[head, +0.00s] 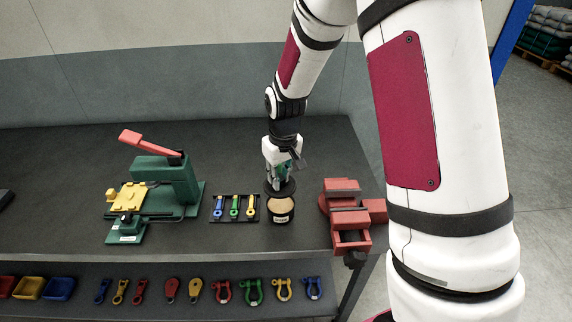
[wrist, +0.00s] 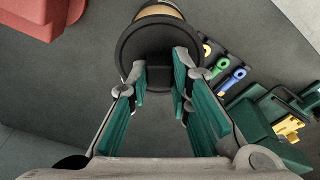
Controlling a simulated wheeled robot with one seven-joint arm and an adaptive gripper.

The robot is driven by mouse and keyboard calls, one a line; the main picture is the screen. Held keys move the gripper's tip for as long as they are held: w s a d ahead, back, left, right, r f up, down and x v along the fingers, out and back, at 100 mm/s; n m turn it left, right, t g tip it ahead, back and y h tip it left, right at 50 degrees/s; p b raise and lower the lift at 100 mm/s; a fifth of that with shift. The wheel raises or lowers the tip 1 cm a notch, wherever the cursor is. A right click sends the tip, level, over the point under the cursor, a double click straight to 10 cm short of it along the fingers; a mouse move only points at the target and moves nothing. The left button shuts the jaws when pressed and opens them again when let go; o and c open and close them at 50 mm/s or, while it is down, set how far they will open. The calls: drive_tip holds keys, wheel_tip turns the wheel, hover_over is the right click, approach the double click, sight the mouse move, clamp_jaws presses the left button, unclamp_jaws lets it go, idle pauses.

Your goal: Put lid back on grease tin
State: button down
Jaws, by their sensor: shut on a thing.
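The grease tin (head: 281,211) stands on the dark bench, open at the top with tan grease showing and a label on its front. The black round lid (head: 283,188) is in my gripper (head: 279,172), just behind and above the tin. In the wrist view my gripper (wrist: 160,80) is shut on the lid's block-shaped knob, and the lid's disc (wrist: 130,50) spreads beyond the fingertips. The tin (wrist: 158,11) shows partly past the lid's edge; the lid hides the rest. I cannot tell the exact gap between lid and tin.
A red vise (head: 348,212) stands close on the tin's right. A rack of small coloured tools (head: 235,209) is close on its left, with a green press (head: 165,180) farther left. Shackles and trays lie on a lower shelf (head: 200,309). The bench behind is clear.

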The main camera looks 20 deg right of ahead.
drive_tip(key=shift+f, duration=0.1)
drive_tip(key=shift+w+f+b, duration=0.1)
drive_tip(key=shift+f+b, duration=0.25)
drive_tip(key=shift+f, duration=0.55)
drive_tip(key=shift+f+b, duration=0.7)
drive_tip(key=shift+f, duration=1.45)
drive_tip(key=shift+f, duration=0.15)
idle(0.5)
drive_tip(key=c, duration=0.9)
unclamp_jaws()
drive_tip(key=shift+r+p, duration=1.4)
drive_tip(key=shift+r, duration=2.1)
